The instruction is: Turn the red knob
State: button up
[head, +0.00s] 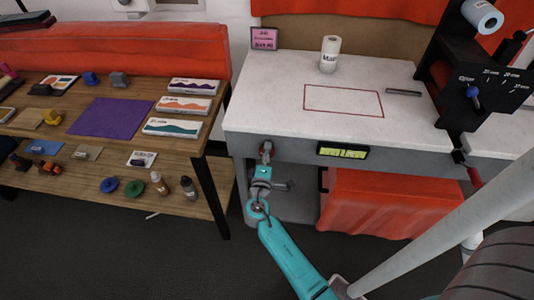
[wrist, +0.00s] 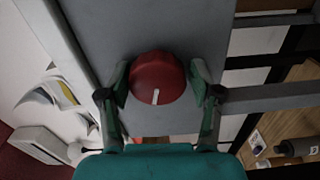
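The red knob (head: 267,148) is on the grey front of the white-topped counter, left of a small lit display (head: 343,151). In the wrist view the round red knob (wrist: 157,78) faces me, its white mark pointing down and very slightly left. My gripper (wrist: 159,72) reaches it from the front, one green finger on each side, with both pads close against its sides. The exact contact at the pads is partly hidden. In the head view my gripper (head: 266,156) covers the lower part of the knob.
A wooden shelf (head: 216,148) with boxes, a purple sheet (head: 109,118) and bottles stands to the left. On the counter are a white roll (head: 330,55), a red outlined rectangle and a grey bar (head: 403,92). Red cloth (head: 385,205) hangs below right.

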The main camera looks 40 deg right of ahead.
jog(key=shift+a+r, duration=0.1)
jog(key=v, duration=1.2)
jog(key=shift+s, duration=0.1)
dwell(0.4)
jog(key=s+a+f+y, duration=0.4)
jog(key=s+y, duration=0.1)
jog(key=s, duration=0.4)
jog(key=s+a+f+y, duration=0.4)
jog(key=s+a+y, duration=0.1)
jog(key=s, duration=0.4)
jog(key=s+a+r+m+t+y, duration=0.2)
jog(key=s+r+m, duration=0.1)
jog(key=s+r, duration=0.4)
jog(key=s+a+r+m+t+y, duration=0.2)
jog(key=s+a+r+m, duration=0.1)
jog(key=s+r, duration=0.4)
notch_tip(320, 180, up, 3)
jog(key=shift+s+a+r+m, duration=0.1)
jog(key=shift+s+a+m, duration=0.1)
jog(key=shift+m, duration=0.1)
